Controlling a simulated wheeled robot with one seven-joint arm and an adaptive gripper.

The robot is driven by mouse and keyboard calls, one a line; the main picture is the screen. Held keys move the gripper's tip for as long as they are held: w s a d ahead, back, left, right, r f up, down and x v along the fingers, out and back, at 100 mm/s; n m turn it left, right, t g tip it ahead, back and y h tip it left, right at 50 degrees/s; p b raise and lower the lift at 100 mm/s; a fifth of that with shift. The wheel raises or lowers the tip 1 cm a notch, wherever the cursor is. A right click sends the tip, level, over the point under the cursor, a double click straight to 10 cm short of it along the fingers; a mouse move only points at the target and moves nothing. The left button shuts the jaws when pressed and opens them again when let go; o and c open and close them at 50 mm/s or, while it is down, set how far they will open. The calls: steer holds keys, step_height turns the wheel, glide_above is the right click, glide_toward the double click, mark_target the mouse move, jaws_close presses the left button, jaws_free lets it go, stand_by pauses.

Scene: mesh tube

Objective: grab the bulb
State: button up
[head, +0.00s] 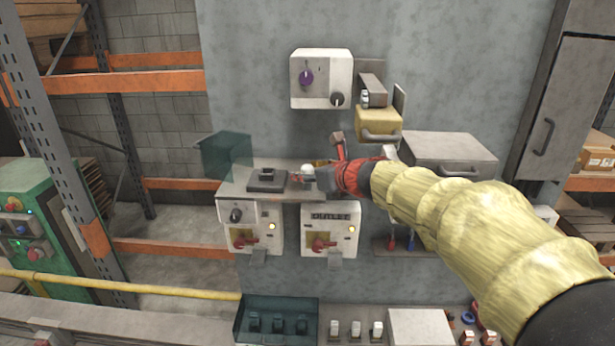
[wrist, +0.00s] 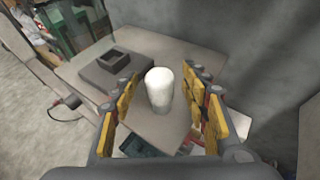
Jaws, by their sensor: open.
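The bulb (wrist: 159,90) is a white, rounded cylinder standing on the grey shelf (wrist: 110,63). In the wrist view it is between the two yellow-padded fingers of my gripper (wrist: 166,104), with gaps visible on both sides. My gripper is open. In the head view the bulb (head: 307,170) shows as a small white shape at the front of my gripper (head: 305,178), above the shelf. My arm comes in from the right and hides part of the shelf's right side.
A dark square holder (head: 267,180) sits on the shelf left of the bulb. A teal transparent cover (head: 224,155) stands at the shelf's left end. Switch boxes (head: 330,230) hang below, and a white control box (head: 321,79) is on the wall above.

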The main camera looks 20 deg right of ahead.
steer(key=shift+c, duration=1.1)
jaws_close()
steer(key=shift+r, duration=0.1)
